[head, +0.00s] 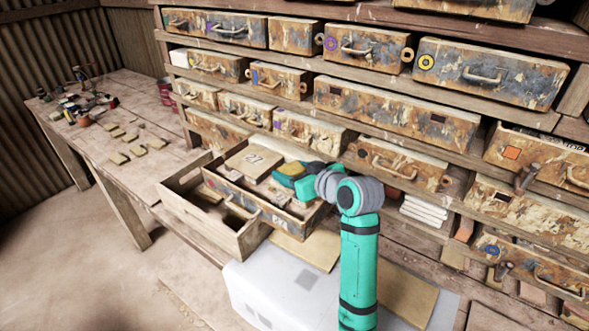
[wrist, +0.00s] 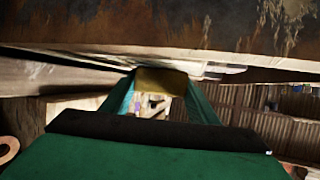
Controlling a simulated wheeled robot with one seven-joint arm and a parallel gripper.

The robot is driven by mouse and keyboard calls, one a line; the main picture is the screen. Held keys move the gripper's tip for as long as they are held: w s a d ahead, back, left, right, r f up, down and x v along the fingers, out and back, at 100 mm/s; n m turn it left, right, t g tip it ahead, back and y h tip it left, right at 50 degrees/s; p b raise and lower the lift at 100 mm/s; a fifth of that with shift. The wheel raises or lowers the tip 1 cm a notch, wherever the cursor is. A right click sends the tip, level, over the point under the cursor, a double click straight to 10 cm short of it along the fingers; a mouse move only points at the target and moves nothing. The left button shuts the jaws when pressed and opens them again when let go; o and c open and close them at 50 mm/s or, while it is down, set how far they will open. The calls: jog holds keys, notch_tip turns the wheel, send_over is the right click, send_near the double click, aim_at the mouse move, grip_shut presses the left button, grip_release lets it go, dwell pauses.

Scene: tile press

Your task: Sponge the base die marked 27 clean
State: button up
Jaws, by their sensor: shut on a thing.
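The base die marked 27 (head: 252,160) is a tan square block. It lies face up at the back left of a pulled-out drawer (head: 262,207), and its dark number shows. My gripper (head: 287,177) is over the right part of that drawer, to the right of the die and apart from it. In the wrist view my teal fingers are closed on a yellow-brown sponge (wrist: 161,82) held between their tips. In the head view the sponge is mostly hidden by the gripper. I cannot tell whether the die's face is dirty.
A wooden tray or open drawer (head: 232,240) sits left of and below the pulled-out one. Rows of rusty drawers (head: 395,112) rise close behind my arm. A white block (head: 290,285) stands in front. A side bench (head: 150,100) holds small tiles and tools.

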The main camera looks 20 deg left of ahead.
aim_at(280, 189)
jog(key=shift+s+a+f, duration=0.15)
jog(key=shift+s+a, duration=0.15)
jog(key=shift+s, duration=0.25)
jog(key=shift+s+a, duration=0.15)
jog(key=shift+s, duration=0.2)
jog(key=shift+s, duration=0.1)
jog(key=shift+s+a+r, duration=0.2)
jog(key=shift+s+r, duration=0.05)
jog(key=shift+s, duration=0.4)
jog(key=shift+s+a+f, duration=0.15)
jog(key=shift+s+a, duration=0.15)
jog(key=shift+s, duration=0.5)
